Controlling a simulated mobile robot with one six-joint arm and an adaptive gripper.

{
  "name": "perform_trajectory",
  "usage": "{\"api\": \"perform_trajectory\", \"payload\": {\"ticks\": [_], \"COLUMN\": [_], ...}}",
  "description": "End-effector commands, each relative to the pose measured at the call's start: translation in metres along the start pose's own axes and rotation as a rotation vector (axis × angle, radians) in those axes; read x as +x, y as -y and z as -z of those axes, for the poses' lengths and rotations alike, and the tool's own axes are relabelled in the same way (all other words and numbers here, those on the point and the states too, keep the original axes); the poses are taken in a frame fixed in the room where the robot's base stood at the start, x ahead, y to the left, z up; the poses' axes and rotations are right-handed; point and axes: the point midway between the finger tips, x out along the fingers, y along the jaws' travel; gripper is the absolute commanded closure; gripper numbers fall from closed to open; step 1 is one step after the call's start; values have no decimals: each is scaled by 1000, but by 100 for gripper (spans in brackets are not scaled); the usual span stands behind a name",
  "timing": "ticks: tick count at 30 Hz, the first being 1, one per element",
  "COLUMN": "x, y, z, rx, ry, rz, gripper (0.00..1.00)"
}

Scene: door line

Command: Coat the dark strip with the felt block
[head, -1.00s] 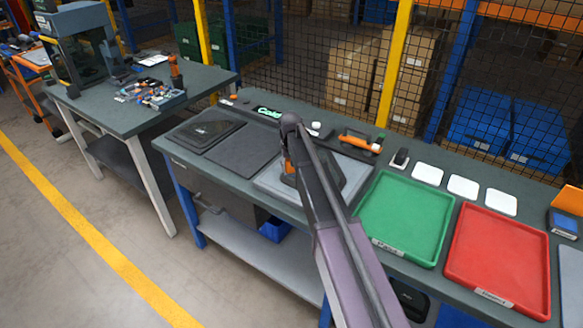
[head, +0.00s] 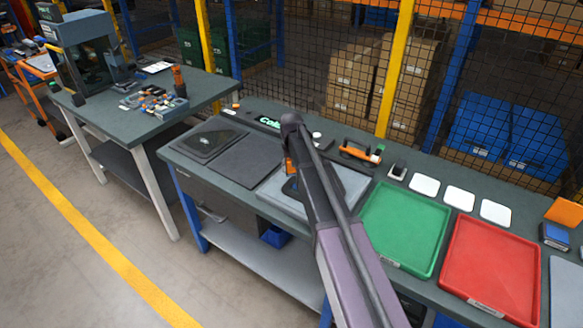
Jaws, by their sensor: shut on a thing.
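My arm reaches over the bench, and its link covers most of my gripper (head: 288,168). Only an orange part and some dark parts show at the arm's left side. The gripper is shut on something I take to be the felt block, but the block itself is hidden. Below it, a dark panel (head: 290,188) with rounded corners lies on a light grey mat (head: 268,199), partly covered by the arm. I cannot make out the dark strip on it, nor whether the block touches it.
Left on the bench are a dark panel (head: 213,141) and a dark grey mat (head: 240,158). Right are a green tray (head: 403,230) and a red tray (head: 490,265), both empty. Behind are an orange-handled tool (head: 360,152) and white pads (head: 459,198). A mesh fence stands behind.

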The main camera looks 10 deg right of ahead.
Motion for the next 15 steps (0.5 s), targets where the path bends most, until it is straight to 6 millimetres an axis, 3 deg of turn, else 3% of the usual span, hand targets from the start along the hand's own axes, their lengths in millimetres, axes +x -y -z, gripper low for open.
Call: {"api": "perform_trajectory", "payload": {"ticks": [15], "x": [-6], "y": [0], "z": [0], "rx": [0], "ry": [0], "rz": [0], "gripper": [82]}}
